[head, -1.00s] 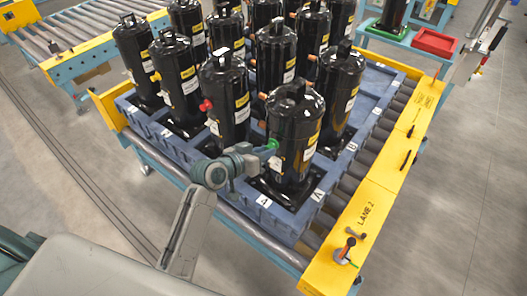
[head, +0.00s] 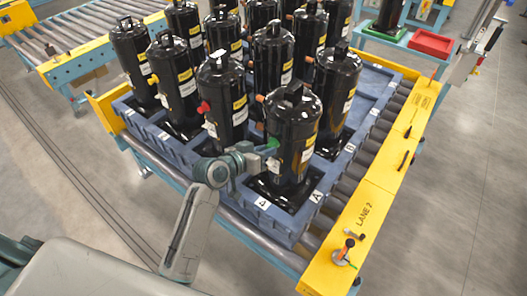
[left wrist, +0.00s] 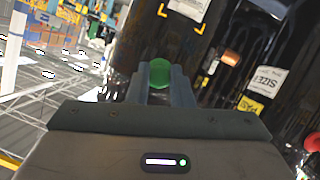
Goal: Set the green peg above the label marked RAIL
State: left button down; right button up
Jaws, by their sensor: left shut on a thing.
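The green peg (head: 272,142) shows as a small green spot at the side of the nearest black compressor (head: 294,120). My left gripper (head: 266,147) reaches in from the left and is shut on it. In the left wrist view the round green end of the peg (left wrist: 159,73) sits between the two grey fingers (left wrist: 160,85). I cannot tell whether the peg is still in the compressor's port. No label reading RAIL is legible; the yellow rail (head: 375,190) carries a "LANE 2" label (head: 364,214) and a small unreadable label farther back. My right gripper is not in view.
Several black compressors stand close together on a blue pallet (head: 262,221) over rollers. Red (head: 204,107) and yellow (head: 154,79) plugs stick out from neighbours. A tool with an orange part (head: 344,250) stands on the near rail end. A red tray (head: 433,40) is at back right.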

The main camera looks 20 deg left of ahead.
pick_arm(q)
jog(key=c, duration=1.2)
grip_release()
jog(key=b+v, duration=0.3)
jog(key=v, duration=0.7)
jog(key=shift+s+a, duration=0.25)
jog(key=shift+s, duration=0.05)
jog(key=shift+r, duration=0.15)
